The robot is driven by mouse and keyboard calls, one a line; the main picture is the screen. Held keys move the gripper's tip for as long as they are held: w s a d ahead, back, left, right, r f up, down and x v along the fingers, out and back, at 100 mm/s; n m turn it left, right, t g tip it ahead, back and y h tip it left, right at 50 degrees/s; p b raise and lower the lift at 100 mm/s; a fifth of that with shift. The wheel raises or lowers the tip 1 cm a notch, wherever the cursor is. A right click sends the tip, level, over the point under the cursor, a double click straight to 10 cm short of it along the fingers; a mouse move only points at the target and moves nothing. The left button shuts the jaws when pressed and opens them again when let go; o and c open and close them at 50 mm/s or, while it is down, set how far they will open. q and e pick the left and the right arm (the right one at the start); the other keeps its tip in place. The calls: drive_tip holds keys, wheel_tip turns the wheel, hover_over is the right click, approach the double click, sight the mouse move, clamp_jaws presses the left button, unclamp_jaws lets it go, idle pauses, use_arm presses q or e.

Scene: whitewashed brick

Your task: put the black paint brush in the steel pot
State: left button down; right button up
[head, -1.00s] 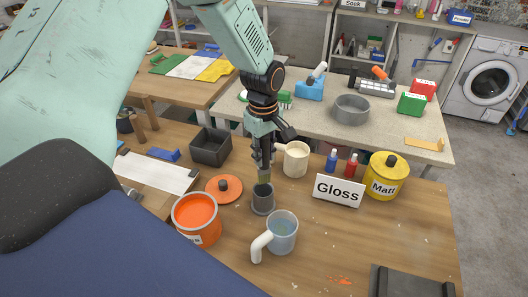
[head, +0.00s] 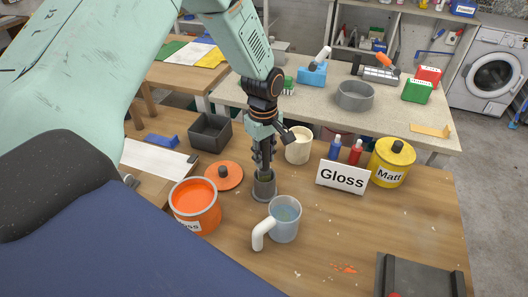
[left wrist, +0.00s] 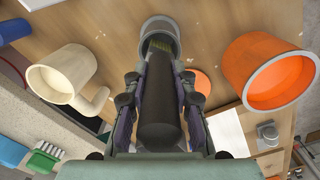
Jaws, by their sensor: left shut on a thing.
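The steel pot (head: 264,188) is a small grey cylinder on the wooden workbench, between the orange lid and the clear mug. My left gripper (head: 263,166) points down right above it. In the left wrist view my gripper (left wrist: 160,90) is shut on the black paint brush (left wrist: 160,112), with its thick black handle between the fingers. The brush's olive bristle end reaches into the mouth of the steel pot (left wrist: 157,24); how deep it goes is hidden. My right gripper is not in view.
An open orange paint can (head: 192,212) stands left of the pot and a clear mug (head: 284,222) in front. A cream mug (head: 298,150) is close behind, with the Gloss sign (head: 342,177) to the right.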

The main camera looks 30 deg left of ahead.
use_arm(q)
drive_tip(key=shift+w+d, duration=0.15)
drive_tip(key=c, duration=1.4)
unclamp_jaws()
drive_tip(key=shift+c, duration=0.2)
drive_tip(key=o, duration=0.3)
drive_tip(key=shift+s, duration=0.2)
drive_tip(key=shift+o, duration=0.6)
drive_tip(key=shift+w, duration=0.15)
wheel_tip(320, 180, up, 10)
drive_tip(key=shift+r, duration=0.25)
drive_tip(key=shift+a+r, duration=0.2)
drive_tip(key=shift+r, duration=0.55)
